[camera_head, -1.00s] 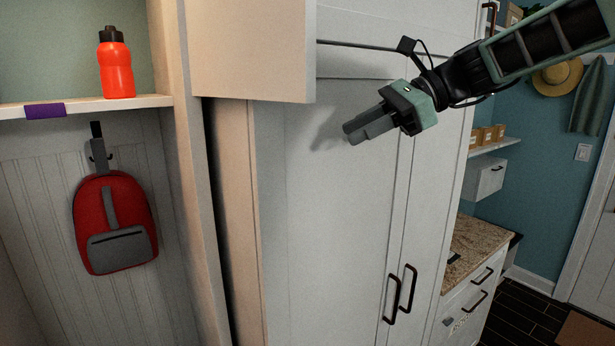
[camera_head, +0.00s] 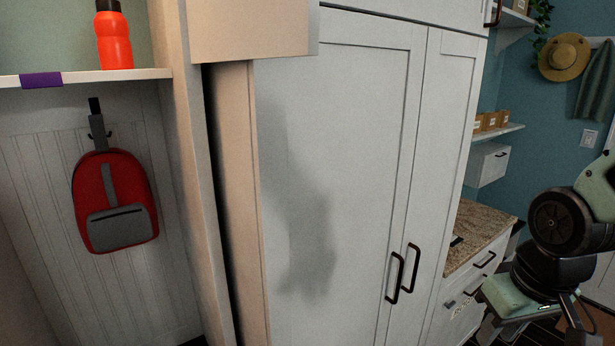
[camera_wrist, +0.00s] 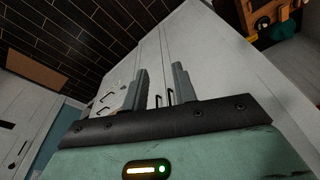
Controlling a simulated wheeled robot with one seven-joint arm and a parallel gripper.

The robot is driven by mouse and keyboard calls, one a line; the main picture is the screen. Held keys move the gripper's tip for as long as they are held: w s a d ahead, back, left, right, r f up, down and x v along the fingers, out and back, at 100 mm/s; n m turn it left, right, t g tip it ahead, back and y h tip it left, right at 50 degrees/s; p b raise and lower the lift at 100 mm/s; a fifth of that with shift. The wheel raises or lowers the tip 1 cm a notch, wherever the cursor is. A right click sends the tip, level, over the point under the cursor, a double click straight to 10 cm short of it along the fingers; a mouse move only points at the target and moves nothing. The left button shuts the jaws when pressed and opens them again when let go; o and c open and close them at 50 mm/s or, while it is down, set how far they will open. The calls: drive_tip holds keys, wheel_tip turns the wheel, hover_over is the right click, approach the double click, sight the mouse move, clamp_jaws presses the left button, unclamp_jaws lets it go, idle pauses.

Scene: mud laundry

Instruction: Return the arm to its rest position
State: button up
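My arm is folded low at the right edge of the head view. The teal body of my gripper shows there near the drawers, and its fingertips are hard to make out. In the wrist view my gripper (camera_wrist: 159,82) has its two grey fingers apart with a gap between them. Nothing is held in the gap. White cabinet doors show beyond the fingers.
A tall white cabinet (camera_head: 340,150) with dark handles (camera_head: 402,272) fills the middle. A granite counter (camera_head: 480,232) over drawers stands right, beside my arm. A red backpack (camera_head: 108,190) hangs left, below a shelf (camera_head: 130,74) with an orange bottle (camera_head: 114,40).

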drive_tip(key=s+a+f+n+g+b, duration=0.2)
drive_tip(key=s+a+f+n+b, duration=0.4)
drive_tip(key=s+a+f+b, duration=0.6)
drive_tip(key=shift+a+f+b, duration=0.4)
drive_tip(key=shift+a+b, duration=0.15)
drive_tip(key=shift+a, duration=0.3)
